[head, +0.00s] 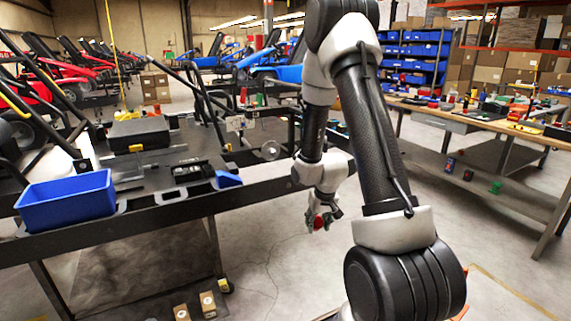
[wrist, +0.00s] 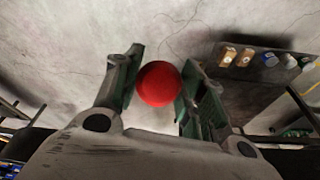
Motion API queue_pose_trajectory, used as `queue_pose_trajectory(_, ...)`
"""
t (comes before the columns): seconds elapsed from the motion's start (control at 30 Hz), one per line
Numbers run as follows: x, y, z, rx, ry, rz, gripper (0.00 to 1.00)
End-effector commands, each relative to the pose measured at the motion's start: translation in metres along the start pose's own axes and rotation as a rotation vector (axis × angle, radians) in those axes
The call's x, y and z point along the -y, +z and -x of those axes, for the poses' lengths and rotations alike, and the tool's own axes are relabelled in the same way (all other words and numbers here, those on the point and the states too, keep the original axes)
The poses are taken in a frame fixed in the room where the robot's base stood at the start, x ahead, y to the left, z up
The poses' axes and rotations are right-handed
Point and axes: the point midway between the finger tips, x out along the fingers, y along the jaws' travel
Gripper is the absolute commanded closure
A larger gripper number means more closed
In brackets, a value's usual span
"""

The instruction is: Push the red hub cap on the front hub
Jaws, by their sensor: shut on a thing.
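My gripper (wrist: 158,90) is shut on the red hub cap (wrist: 158,84), a round red piece held between the two fingertips in the wrist view. In the head view the red hub cap (head: 320,222) shows small at the tip of my gripper (head: 322,216), which hangs over open floor to the right of the kart stand. A round pale hub-like disc (head: 271,150) shows at the right part of the stand; I cannot tell whether it is the front hub. The far side of the cap is hidden.
A blue bin (head: 66,202) sits on the stand's (head: 150,217) near edge. Small boxes (head: 208,304) lie low beneath the stand. A workbench (head: 440,114) with several items stands at the right. Bare concrete floor lies between them.

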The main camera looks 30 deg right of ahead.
Motion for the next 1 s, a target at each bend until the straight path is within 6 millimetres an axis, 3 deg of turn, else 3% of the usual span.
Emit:
queue_pose_trajectory(0.27,-0.026,-0.009,-0.013,-0.118,0.004,0.002,0.76)
queue_pose_trajectory(0.5,-0.045,-0.039,-0.018,-0.321,-0.015,0.041,0.76)
queue_pose_trajectory(0.7,-0.027,-0.081,0.006,-0.523,-0.066,0.120,0.76)
queue_pose_trajectory(1.0,0.004,-0.126,0.054,-0.724,-0.132,0.186,0.76)
